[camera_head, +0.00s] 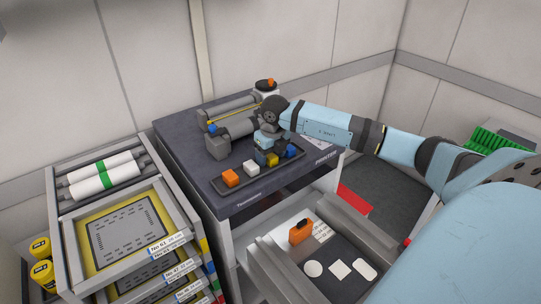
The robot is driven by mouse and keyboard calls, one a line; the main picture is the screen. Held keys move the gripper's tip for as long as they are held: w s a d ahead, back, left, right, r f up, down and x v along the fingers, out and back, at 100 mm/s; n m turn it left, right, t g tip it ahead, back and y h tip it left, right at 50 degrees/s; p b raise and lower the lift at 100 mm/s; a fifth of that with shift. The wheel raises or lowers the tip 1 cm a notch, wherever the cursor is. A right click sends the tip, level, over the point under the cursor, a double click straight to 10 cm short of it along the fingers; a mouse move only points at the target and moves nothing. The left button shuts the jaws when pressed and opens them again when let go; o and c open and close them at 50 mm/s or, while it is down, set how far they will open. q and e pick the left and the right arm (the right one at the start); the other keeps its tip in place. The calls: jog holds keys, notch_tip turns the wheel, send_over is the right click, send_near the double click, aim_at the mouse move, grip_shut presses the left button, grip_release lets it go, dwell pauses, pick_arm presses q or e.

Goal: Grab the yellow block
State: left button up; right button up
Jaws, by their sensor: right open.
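The yellow block (272,160) sits in a dark shallow tray (249,179) on the dark-topped cabinet. It is small and partly hidden by my right gripper (263,159). The gripper points down just to the left of the yellow block and is open. Whether its fingers touch the block cannot be told. An orange block (230,178), a white block (251,167) and a blue block (291,151) stand in the same tray. My left gripper is not in view.
A grey cylinder device (230,136) and a roller unit (228,110) stand behind the tray. A rack of framed stencils (122,232) with white rolls is at left. An open drawer (330,255) holding an orange item (300,231) is in front.

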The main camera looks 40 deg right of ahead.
jog(key=shift+f, duration=0.3)
jog(key=c, duration=1)
jog(key=shift+r, duration=0.15)
